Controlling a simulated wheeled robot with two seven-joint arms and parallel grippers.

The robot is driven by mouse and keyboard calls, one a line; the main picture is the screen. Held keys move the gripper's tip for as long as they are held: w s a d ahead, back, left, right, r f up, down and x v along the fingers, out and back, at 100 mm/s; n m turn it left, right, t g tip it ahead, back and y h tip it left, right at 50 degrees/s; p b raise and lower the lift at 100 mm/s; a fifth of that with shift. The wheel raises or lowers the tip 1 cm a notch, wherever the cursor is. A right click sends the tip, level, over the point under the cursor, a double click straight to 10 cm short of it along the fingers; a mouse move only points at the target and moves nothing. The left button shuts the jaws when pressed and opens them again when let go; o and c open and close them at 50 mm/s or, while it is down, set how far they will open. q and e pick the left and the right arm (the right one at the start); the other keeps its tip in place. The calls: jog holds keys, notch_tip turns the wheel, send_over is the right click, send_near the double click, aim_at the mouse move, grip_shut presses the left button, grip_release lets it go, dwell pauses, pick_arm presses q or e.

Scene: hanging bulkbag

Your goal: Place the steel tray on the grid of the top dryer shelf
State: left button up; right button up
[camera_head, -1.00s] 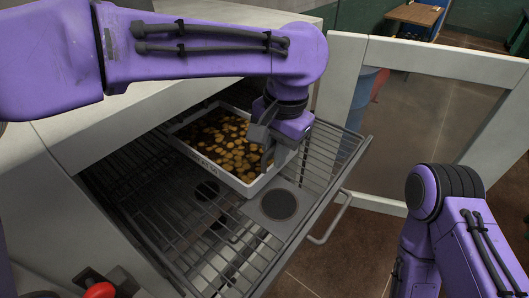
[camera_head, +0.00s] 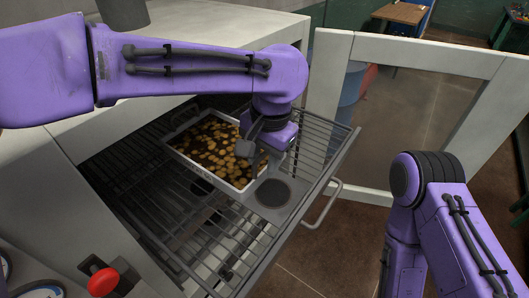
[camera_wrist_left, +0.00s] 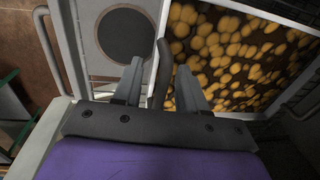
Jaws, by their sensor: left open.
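The steel tray (camera_head: 242,187), pale-rimmed and filled with orange-brown slices, lies on the wire grid of the pulled-out dryer shelf (camera_head: 190,232). My left gripper (camera_head: 252,143) is at the tray's right end in the head view. In the left wrist view its two fingers (camera_wrist_left: 158,87) are apart. A dark bar, seemingly the tray's handle (camera_wrist_left: 162,68), shows between them, and I cannot tell whether they touch it. The slices also show in the left wrist view (camera_wrist_left: 235,50). My right arm shows at the lower right, but its gripper is out of view.
A flat plate with a dark round disc (camera_head: 272,193) lies beside the tray. The shelf has a front handle (camera_head: 322,205). The open dryer door (camera_head: 400,110) stands to the right. The front-left grid is bare.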

pick_arm(q)
notch_tip(320, 180, up, 12)
jog(key=d, duration=0.1)
jog(key=shift+s+d, duration=0.15)
jog(key=shift+s, duration=0.05)
dwell(1.1)
